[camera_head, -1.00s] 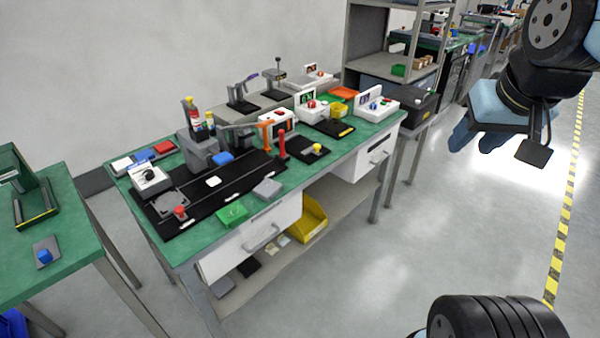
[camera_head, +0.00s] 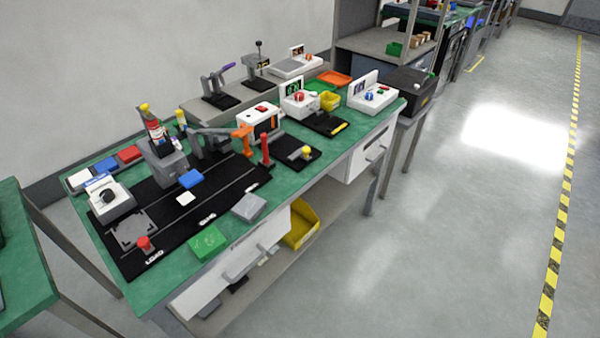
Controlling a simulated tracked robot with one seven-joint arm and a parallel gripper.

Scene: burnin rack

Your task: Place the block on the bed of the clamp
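Block-like things lie on the green-topped bench: a blue block (camera_head: 190,178), a grey block (camera_head: 249,207) and a green block (camera_head: 208,242). I cannot tell which one the task means. A grey clamp-like device with an orange handle (camera_head: 242,141) stands behind the black mat; its bed is not clear at this size. Two more lever devices stand at the back, one with a purple handle (camera_head: 222,72) and one with a dark upright handle (camera_head: 258,55). My gripper is out of view.
White boxes with buttons (camera_head: 372,93) stand at the far end. A yellow bin (camera_head: 301,228) sits below the bench. The floor at right (camera_head: 450,230) is clear.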

